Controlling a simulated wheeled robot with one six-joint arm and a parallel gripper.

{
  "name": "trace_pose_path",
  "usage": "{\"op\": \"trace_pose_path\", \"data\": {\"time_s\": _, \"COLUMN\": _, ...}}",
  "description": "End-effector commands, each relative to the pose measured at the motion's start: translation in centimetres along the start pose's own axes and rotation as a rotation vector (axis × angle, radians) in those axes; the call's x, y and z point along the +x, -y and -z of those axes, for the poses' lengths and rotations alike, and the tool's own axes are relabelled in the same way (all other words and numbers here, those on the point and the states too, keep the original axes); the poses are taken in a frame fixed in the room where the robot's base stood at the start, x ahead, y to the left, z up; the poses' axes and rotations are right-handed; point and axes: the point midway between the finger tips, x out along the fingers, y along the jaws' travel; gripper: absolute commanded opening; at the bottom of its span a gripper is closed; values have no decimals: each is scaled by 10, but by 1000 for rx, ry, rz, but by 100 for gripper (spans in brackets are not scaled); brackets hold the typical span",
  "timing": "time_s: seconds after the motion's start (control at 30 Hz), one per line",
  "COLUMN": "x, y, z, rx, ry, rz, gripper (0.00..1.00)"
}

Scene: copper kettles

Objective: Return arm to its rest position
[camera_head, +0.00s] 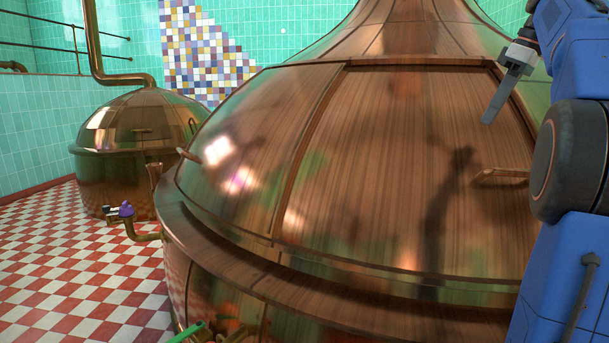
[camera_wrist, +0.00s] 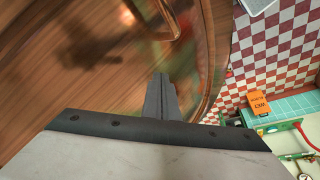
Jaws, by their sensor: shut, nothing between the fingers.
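My arm (camera_head: 578,60) stands at the right of the head view, with its upper part bent over. My gripper (camera_head: 488,119) points down and to the left in front of the large copper kettle. Its fingers are together and hold nothing. In the wrist view my gripper (camera_wrist: 161,80) shows as a dark closed pair of fingers over the kettle's surface. A gap between the fingers and the kettle cannot be measured from these views.
The large copper kettle (camera_head: 400,200) fills the middle; its bar handle (camera_head: 503,173) is below my gripper. A smaller kettle (camera_head: 125,145) stands back left. Checkered floor (camera_head: 70,270) is open at left.

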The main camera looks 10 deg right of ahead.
Motion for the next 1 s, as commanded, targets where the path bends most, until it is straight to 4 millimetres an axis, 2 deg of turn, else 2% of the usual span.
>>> {"op": "trace_pose_path", "data": {"time_s": 0.17, "x": 14, "y": 19, "z": 8, "rx": 31, "ry": 6, "rz": -6, "gripper": 0}}
{"op": "trace_pose_path", "data": {"time_s": 0.33, "x": 50, "y": 62, "z": 18, "rx": 107, "ry": 20, "rz": -22, "gripper": 0}}
{"op": "trace_pose_path", "data": {"time_s": 0.53, "x": 103, "y": 122, "z": 17, "rx": 209, "ry": 37, "rz": -53, "gripper": 0}}
{"op": "trace_pose_path", "data": {"time_s": 0.77, "x": 170, "y": 193, "z": -6, "rx": 309, "ry": 45, "rz": -98, "gripper": 0}}
{"op": "trace_pose_path", "data": {"time_s": 1.0, "x": 244, "y": 262, "z": -52, "rx": 392, "ry": 37, "rz": -145, "gripper": 0}}
